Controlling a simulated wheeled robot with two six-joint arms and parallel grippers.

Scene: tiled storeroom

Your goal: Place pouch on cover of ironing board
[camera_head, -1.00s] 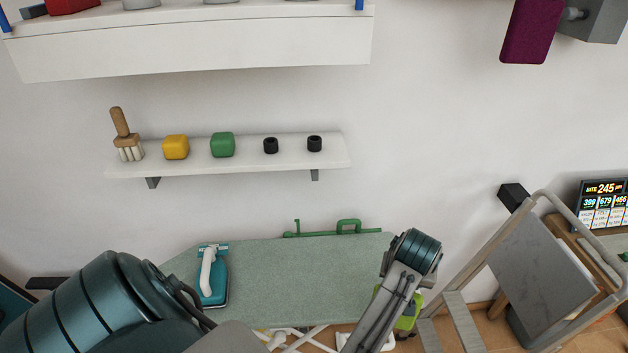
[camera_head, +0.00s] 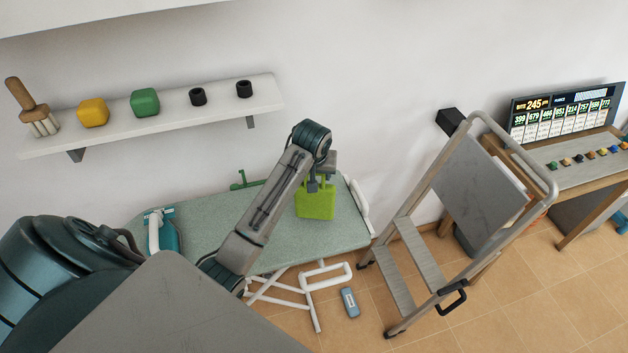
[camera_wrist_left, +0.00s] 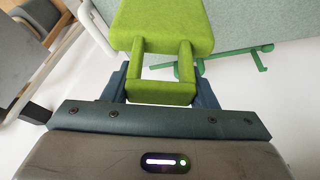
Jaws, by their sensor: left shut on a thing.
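A lime-green pouch (camera_head: 316,203) with a handle hangs from my left gripper (camera_head: 318,176). The gripper is shut on the handle, and the pouch also fills the upper middle of the left wrist view (camera_wrist_left: 165,25). In the head view the pouch appears over the right part of the ironing board's grey-green cover (camera_head: 205,222); I cannot tell whether it touches the cover. My right gripper is not in view.
A blue iron (camera_head: 161,232) stands at the cover's left end. A step ladder (camera_head: 428,255) stands right of the board. A blue-grey object (camera_head: 349,302) lies on the floor. A wall shelf (camera_head: 170,125) holds several small items. A desk with a display (camera_head: 565,110) is at the far right.

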